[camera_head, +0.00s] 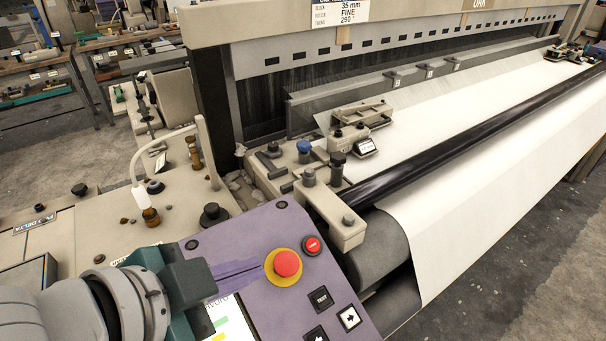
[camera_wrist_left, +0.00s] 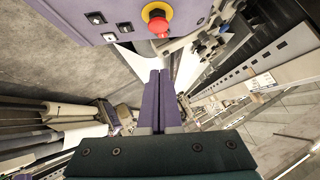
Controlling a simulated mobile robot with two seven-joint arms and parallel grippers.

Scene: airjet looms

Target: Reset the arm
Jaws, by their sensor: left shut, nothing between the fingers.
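My left gripper (camera_head: 262,264) comes in from the lower left in the head view, in front of the purple control panel (camera_head: 240,228). Its purple fingers are shut together with nothing between them. The fingertips appear close to the red emergency button (camera_head: 287,263) on its yellow base; I cannot tell whether they touch it. In the left wrist view the shut fingers (camera_wrist_left: 160,78) point up the picture, and the red button (camera_wrist_left: 158,26) is beyond their tips. My right gripper is not in view.
A smaller red button (camera_head: 312,246) and several square keys sit on the panel. Workbenches (camera_head: 50,70) stand at the back left. Grey floor (camera_head: 500,280) is clear at the lower right.

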